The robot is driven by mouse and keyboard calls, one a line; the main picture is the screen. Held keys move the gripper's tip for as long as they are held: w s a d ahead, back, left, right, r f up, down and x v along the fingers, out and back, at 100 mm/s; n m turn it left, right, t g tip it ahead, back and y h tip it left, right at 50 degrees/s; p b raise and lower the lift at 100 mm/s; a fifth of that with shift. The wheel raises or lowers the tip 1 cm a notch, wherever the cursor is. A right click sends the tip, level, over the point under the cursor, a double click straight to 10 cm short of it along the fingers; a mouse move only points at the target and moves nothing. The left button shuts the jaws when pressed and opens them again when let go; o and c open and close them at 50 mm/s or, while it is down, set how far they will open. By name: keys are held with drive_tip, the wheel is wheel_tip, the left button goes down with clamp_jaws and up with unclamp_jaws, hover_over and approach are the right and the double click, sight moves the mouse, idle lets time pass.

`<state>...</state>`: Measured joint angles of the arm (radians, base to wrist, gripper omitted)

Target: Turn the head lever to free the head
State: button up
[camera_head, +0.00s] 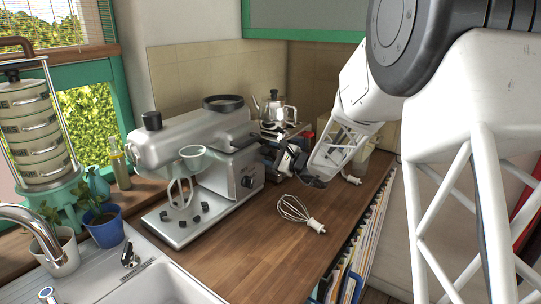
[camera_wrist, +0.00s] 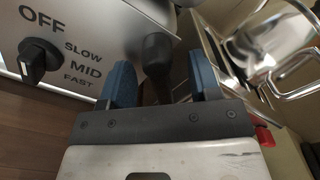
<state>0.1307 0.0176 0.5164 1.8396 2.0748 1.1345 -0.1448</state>
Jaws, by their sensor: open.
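The silver stand mixer (camera_head: 180,135) stands at the back of the counter, its head level above the base and a beater (camera_head: 182,192) hanging under it. My gripper (camera_head: 270,156) is at the mixer's right end. In the wrist view my gripper (camera_wrist: 163,82) is open, with a blue finger on each side of the dark, round-ended head lever (camera_wrist: 158,50). The lever's lower part is hidden behind the gripper body; I cannot tell whether either finger touches it.
A shiny kettle (camera_head: 280,112) stands behind my gripper; its metal also shows in the wrist view (camera_wrist: 262,40). A whisk (camera_head: 298,212) lies on the wooden counter (camera_head: 250,250). The sink (camera_head: 160,285) and potted plants (camera_head: 103,226) are at left.

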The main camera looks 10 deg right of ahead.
drive_tip(key=shift+v, duration=0.9)
drive_tip(key=shift+v, duration=2.9)
drive_tip(key=s+a+r+n+g+h, duration=0.15)
drive_tip(key=s+a+n+g, duration=0.35)
drive_tip(key=s, duration=0.6)
drive_tip(key=s+a+r+n+g+h, duration=0.15)
drive_tip(key=s+a+n+g, duration=0.3)
drive_tip(key=s, duration=0.65)
drive_tip(key=s+d+n+h, duration=0.4)
drive_tip(key=s+h, duration=0.1)
drive_tip(key=s, duration=0.7)
drive_tip(key=s+d+n+h, duration=0.4)
drive_tip(key=s+h, duration=0.1)
drive_tip(key=s, duration=0.7)
drive_tip(key=shift+f+g, duration=0.15)
drive_tip(key=shift+g, duration=0.2)
drive_tip(key=shift+w, duration=0.1)
